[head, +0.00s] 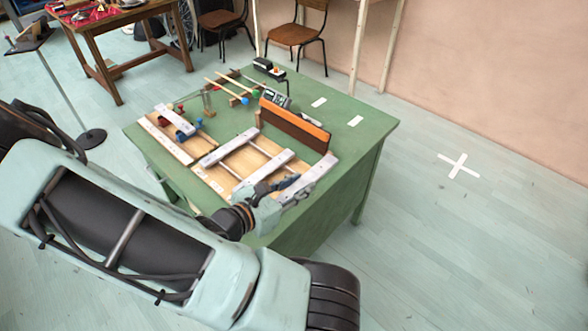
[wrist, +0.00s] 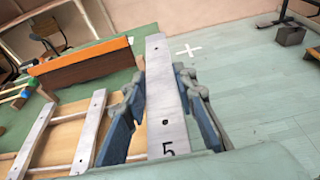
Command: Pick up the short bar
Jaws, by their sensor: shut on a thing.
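A flat silver-grey metal bar marked 5 (wrist: 168,115) stands out between the blue fingers of my gripper (wrist: 160,75). The fingers press on its two long sides near the middle. In the head view the bar (head: 313,175) is at the right end of the wooden bar frame (head: 213,178), with my gripper (head: 284,187) at it. I cannot tell whether the bar is clear of the frame. Two more silver bars, one (head: 230,147) and another (head: 263,167), lie across the frame's rails, left of the held bar.
An orange-topped brown block (head: 296,125) stands just behind the frame on the green table (head: 375,126). A smaller board with bars and clamps (head: 163,139) lies at the left. Mallets (head: 228,87) and a small device (head: 276,97) lie at the back. The table's right rear is mostly clear.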

